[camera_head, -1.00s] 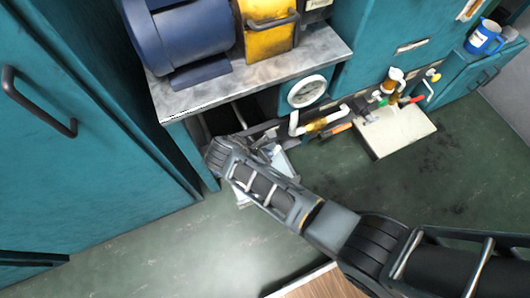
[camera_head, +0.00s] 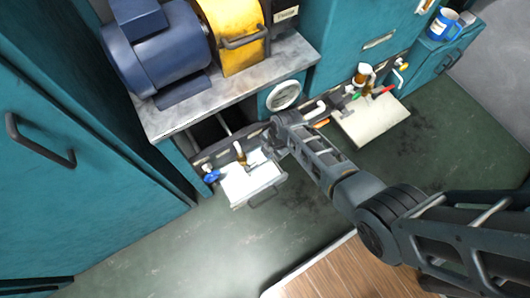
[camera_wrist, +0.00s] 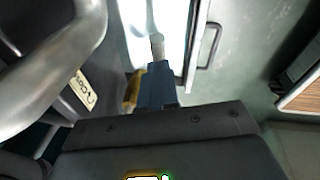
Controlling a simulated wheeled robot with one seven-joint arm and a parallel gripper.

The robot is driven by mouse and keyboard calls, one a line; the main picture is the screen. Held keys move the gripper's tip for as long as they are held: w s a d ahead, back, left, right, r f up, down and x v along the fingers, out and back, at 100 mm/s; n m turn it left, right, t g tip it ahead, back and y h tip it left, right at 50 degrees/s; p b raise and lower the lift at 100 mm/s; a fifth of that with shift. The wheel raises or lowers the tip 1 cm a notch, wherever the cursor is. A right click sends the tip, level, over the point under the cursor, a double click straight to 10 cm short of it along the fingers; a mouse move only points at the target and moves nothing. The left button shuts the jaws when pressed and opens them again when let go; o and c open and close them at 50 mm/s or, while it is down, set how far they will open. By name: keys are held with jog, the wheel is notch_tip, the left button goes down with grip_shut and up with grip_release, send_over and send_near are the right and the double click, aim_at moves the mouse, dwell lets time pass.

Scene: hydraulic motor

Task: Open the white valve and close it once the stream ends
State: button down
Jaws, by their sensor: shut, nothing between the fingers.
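A small valve with a white top and a brass body (camera_head: 240,154) stands above the left pull-out tray (camera_head: 262,178). I take it as the white valve. My gripper (camera_wrist: 157,44) is shut and empty. In the wrist view, its tip is in front of the bright tray, with a brass part (camera_wrist: 132,90) beside it. In the head view, my wrist hides most of the gripper, just right of the white-topped valve. I cannot tell whether they touch. I cannot make out any stream or the valve's setting.
A blue-handled valve (camera_head: 211,175) is left of it. A round gauge (camera_head: 284,95) and a white pipe (camera_head: 316,109) are behind my wrist. A second tray (camera_head: 374,124) has red and green handles above it. The tray's handle (camera_wrist: 209,46) sticks out. The green floor is clear.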

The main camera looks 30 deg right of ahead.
jog(key=shift+d+f+y+b, duration=0.35)
jog(key=shift+f+y+b, duration=0.15)
jog(key=shift+f, duration=0.15)
jog(key=shift+d+f+b, duration=0.15)
jog(key=shift+f+b, duration=0.2)
jog(key=shift+b, duration=0.05)
jog(key=shift+d, duration=0.1)
